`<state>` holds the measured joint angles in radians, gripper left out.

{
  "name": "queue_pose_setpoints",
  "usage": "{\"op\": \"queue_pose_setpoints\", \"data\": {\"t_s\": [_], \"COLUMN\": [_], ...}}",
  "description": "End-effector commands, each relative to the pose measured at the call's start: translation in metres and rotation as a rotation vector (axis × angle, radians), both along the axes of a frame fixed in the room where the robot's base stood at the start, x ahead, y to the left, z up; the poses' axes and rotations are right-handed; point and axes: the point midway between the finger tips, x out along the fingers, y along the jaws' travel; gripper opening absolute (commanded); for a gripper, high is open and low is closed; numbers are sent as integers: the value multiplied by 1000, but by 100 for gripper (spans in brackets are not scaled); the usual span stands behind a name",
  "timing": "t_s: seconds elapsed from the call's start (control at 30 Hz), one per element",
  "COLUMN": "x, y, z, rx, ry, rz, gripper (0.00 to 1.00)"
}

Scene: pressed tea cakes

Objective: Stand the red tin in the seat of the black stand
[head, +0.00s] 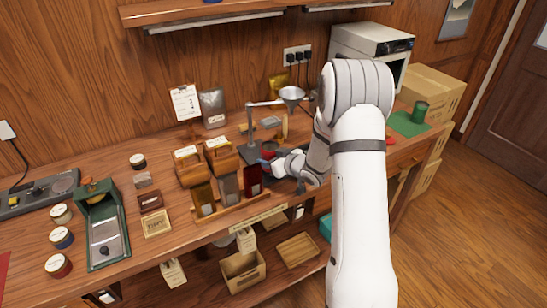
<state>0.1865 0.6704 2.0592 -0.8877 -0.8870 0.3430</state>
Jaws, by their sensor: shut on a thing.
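My gripper (268,163) reaches in from the right to the middle of the bench, low beside the black stand (250,154). It is shut on what appears to be the red tin (269,147), small and partly hidden behind the fingers. The stand has a dark base and a grey post, with an arm carrying a metal funnel (291,94). The tin is close to the stand's base, below and left of the funnel. The seat is hidden, and I cannot tell whether the tin touches it.
A wooden rack with grey and dark red packets (253,181) stands just in front of my gripper. A green-framed tray (104,230) and several round tins are at left. A green tin (420,111) stands on a green mat at right.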

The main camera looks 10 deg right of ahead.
Motion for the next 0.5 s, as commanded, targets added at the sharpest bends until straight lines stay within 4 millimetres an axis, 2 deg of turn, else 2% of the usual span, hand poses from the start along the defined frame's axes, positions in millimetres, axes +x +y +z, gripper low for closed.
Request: {"op": "queue_pose_setpoints", "data": {"t_s": [0.27, 0.3, 0.5], "x": [-1, -1, -1], "y": [0, 0, 0], "z": [0, 0, 0], "rx": [0, 0, 0], "ry": [-1, -1, -1], "rz": [0, 0, 1], "gripper": [30, 55, 71]}}
